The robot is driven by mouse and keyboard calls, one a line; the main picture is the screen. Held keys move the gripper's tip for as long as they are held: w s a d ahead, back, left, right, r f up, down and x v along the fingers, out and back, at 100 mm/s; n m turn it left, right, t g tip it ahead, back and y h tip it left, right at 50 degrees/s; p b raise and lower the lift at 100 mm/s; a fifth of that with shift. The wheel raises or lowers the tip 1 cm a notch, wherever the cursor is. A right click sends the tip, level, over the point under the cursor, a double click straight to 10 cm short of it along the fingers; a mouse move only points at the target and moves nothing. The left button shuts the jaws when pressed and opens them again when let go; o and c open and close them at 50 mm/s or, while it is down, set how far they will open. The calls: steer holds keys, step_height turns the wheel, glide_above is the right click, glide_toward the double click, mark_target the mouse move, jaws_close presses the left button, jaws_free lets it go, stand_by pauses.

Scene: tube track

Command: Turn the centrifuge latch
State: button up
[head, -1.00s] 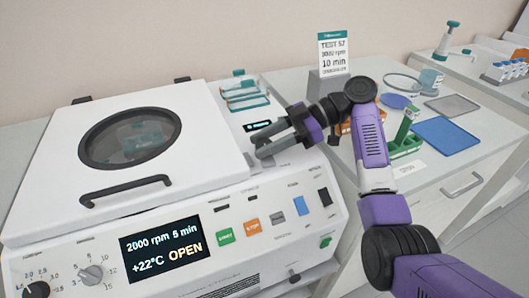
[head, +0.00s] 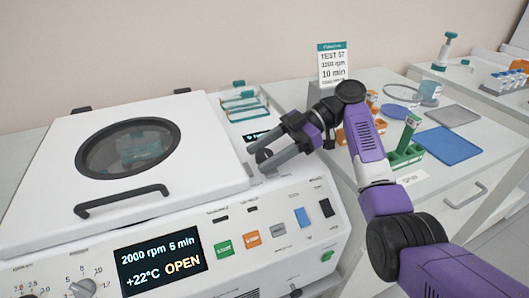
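The white centrifuge (head: 60,190) fills the left of the head view. Its lid, with a round window (head: 128,148) and a black handle (head: 122,196), lies down on the body. Its display (head: 160,268) reads "2000 rpm 5 min", "+22°C" and "OPEN". A small dark knob, which looks like the latch (head: 264,156), is on the top to the right of the lid. My gripper (head: 256,156) is open, with its two grey fingers reaching left, one on each side of this knob. Whether the fingers touch it cannot be told; the fingers partly hide it.
A sign (head: 333,64) reading "TEST 57" and "10 min" stands behind my arm. To the right are a green rack (head: 404,152), a blue tray (head: 449,145) and a grey tray (head: 452,115). Front-panel buttons (head: 251,238) lie below the gripper.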

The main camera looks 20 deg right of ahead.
steer(key=shift+d+r, duration=0.1)
steer(key=shift+v, duration=3.8)
